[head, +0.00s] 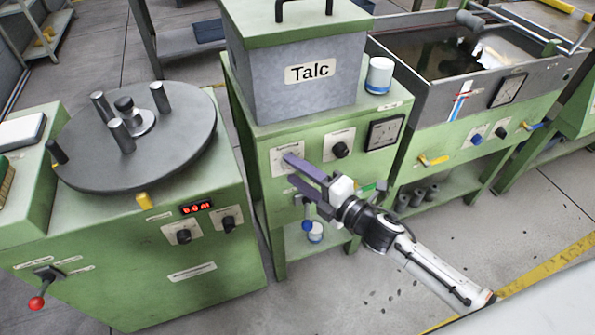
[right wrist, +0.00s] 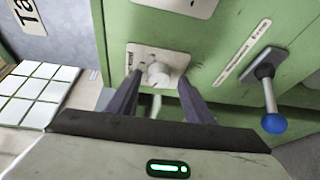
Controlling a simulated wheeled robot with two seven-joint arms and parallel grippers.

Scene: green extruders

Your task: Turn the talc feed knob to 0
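The grey talc hopper (head: 305,85) with its "Talc" label stands on a green cabinet (head: 262,135). A light plate (head: 283,153) on the cabinet's front lies behind my right gripper (head: 289,170). In the right wrist view this plate (right wrist: 178,58) carries a pale round knob (right wrist: 158,74). My right gripper (right wrist: 159,82) is open, with one dark finger on each side of the knob and gaps visible between. I cannot read the scale marks or the knob's setting. My left gripper is not in view.
A black knob (head: 340,149) and a dial gauge (head: 384,132) sit right of the plate. A blue-tipped lever (right wrist: 273,122) is below the knob's panel. A round turntable machine (head: 160,150) stands left and a water trough (head: 430,75) right.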

